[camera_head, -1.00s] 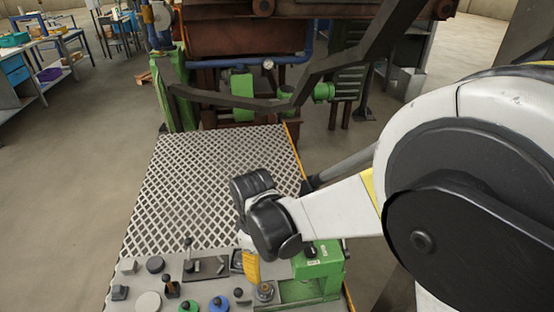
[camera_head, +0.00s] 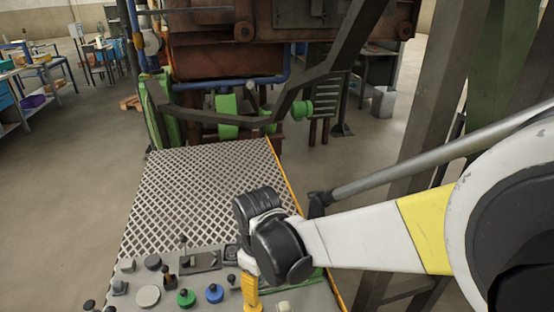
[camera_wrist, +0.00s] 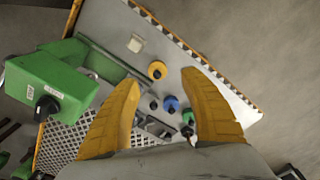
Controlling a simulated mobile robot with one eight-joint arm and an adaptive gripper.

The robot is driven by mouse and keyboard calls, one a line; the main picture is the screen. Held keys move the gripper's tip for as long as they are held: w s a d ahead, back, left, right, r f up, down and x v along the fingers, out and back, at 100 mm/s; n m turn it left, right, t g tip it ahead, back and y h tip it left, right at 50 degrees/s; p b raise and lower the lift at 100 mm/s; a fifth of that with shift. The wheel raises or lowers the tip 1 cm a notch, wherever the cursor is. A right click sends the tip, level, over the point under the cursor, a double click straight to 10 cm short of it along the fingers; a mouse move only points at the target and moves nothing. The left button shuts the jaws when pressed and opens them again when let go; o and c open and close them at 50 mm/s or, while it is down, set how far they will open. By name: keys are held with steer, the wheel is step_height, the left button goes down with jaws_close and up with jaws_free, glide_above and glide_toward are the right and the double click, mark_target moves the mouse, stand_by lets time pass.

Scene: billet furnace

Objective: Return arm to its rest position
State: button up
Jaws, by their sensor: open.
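My gripper shows in the wrist view (camera_wrist: 158,105) with its two yellow fingers spread apart and nothing between them. In the head view my gripper (camera_head: 251,296) hangs below my black wrist joint, above the near part of the control panel (camera_head: 205,290). Part of the fingers is cut off or hidden there. The panel carries a green button (camera_head: 186,298), a blue button (camera_head: 214,293) and several black levers and knobs. In the wrist view a green box with a black knob (camera_wrist: 50,85) stands left of the fingers.
A metal lattice plate (camera_head: 190,195) lies beyond the panel. The furnace (camera_head: 230,55) with dark bars and blue pipes stands behind it. Dark uprights (camera_head: 440,100) rise on the right, close to my arm. Workbenches (camera_head: 20,90) stand far left. Open floor lies to the left.

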steer(key=s+d+r+m+t, duration=0.2)
steer(key=d+r+m, duration=0.2)
steer(key=d, duration=0.3)
steer(key=s+d+r+m+t, duration=0.2)
steer(key=d+r+m, duration=0.2)
steer(key=d, duration=0.4)
steer(key=s+d+r+m+t+b, duration=0.1)
steer(key=s+d+r+m+t, duration=0.1)
steer(key=d, duration=0.5)
steer(key=shift+s+d+r+m+t, duration=0.35)
steer(key=shift+s+r+m, duration=0.2)
steer(key=shift+r+m, duration=0.5)
steer(key=shift+o, duration=0.7)
